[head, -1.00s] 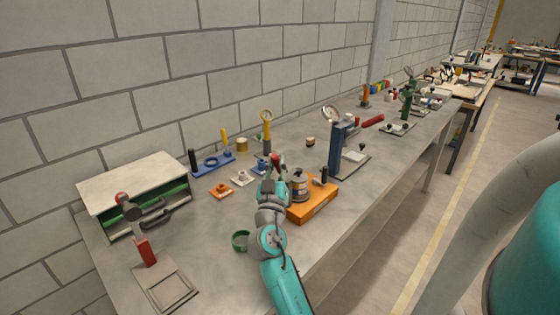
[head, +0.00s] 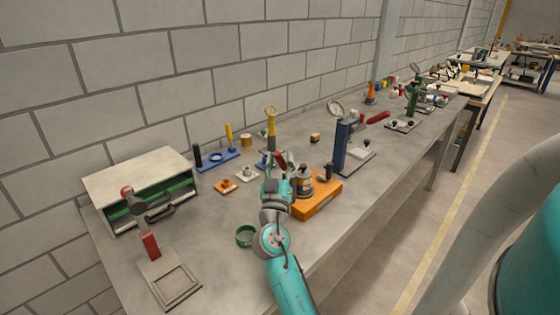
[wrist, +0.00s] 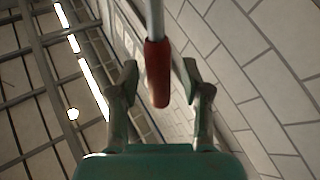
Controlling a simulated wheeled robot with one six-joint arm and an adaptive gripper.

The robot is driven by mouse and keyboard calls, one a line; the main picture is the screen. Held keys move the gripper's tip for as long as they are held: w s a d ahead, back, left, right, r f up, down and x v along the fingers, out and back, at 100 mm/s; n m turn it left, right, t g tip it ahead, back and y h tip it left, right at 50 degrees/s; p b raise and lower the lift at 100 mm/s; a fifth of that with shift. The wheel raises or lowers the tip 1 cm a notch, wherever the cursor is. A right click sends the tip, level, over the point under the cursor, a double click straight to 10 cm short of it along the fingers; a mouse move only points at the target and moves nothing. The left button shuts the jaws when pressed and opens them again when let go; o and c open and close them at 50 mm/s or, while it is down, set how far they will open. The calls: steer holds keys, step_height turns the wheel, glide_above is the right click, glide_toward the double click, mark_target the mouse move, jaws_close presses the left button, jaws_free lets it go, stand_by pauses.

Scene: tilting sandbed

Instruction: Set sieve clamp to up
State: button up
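A red handle grip (wrist: 157,72) on a metal rod shows in the wrist view, between the two fingers of my gripper (wrist: 160,80), with a gap on each side. In the head view, my gripper (head: 281,169) is beside a red handle (head: 281,160), left of an orange base (head: 318,204) carrying a grey can-like body (head: 304,185). The red handle looks like the lever of the sieve clamp, but its mount is hidden behind my gripper. I cannot tell its exact angle.
A blue press (head: 342,148) with a dial stands right of the orange base. A yellow-handled device (head: 271,125) stands behind my gripper. The bench's front centre is mostly clear.

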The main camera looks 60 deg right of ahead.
steer(key=v, duration=1.2)
